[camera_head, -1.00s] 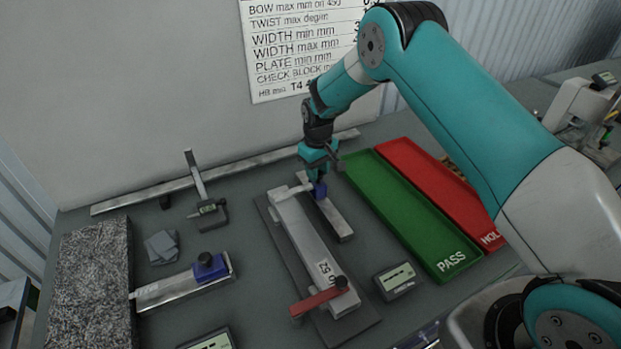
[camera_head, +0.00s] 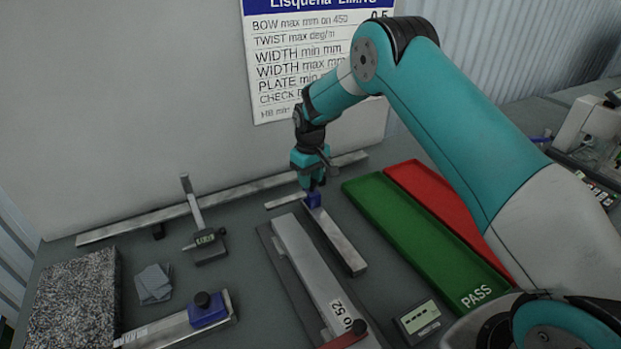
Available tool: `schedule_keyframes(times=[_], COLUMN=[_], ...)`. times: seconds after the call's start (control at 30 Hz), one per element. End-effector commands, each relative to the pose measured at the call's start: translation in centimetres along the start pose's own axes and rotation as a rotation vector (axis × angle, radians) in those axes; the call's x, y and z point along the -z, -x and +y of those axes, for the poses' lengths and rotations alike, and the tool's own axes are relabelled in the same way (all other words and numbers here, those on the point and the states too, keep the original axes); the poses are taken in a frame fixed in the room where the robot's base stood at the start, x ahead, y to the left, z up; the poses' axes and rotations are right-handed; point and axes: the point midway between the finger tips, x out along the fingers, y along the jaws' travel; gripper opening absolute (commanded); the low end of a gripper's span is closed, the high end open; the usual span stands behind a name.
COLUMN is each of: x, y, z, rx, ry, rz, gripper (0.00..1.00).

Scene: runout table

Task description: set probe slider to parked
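The blue probe slider (camera_head: 314,201) sits at the far end of a grey metal rail (camera_head: 340,246). A thin metal probe arm (camera_head: 285,201) sticks out from it to the left, just beyond the far end of the long grey workpiece (camera_head: 308,264) and apart from it. My gripper (camera_head: 313,187) points down onto the top of the slider and appears shut on it; the fingertips are small and partly hidden. The workpiece lies on a dark base beside the rail, with a red clamp (camera_head: 345,339) at its near end.
The green PASS tray (camera_head: 420,235) and a red tray (camera_head: 440,198) lie right of the rail. A digital readout (camera_head: 418,318) stands near front. At left are a granite block (camera_head: 75,300), another blue slider with a black knob (camera_head: 208,309), and a gauge (camera_head: 207,243).

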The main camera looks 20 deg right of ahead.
Motion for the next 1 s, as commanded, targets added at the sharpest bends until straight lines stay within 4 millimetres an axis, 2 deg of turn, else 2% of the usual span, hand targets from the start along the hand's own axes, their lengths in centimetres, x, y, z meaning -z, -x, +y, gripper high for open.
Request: schedule_keyframes(times=[0.03,0.1,0.37,0.53,0.67,1.0], x=[0.2,0.2,0.1,0.2,0.2,0.2], y=[0.2,0.2,0.1,1.3,3.9,12.6], z=[0.1,0.1,0.0,-0.1,-0.1,0.0], rx=[-0.002,-0.002,-0.001,-0.002,-0.002,-0.002], ry=[0.0,0.0,0.0,0.001,0.001,0.001], rz=[0.009,0.007,0.002,0.004,0.006,0.008], gripper=[0.45,0.57,0.57,0.57,0.57,0.57])
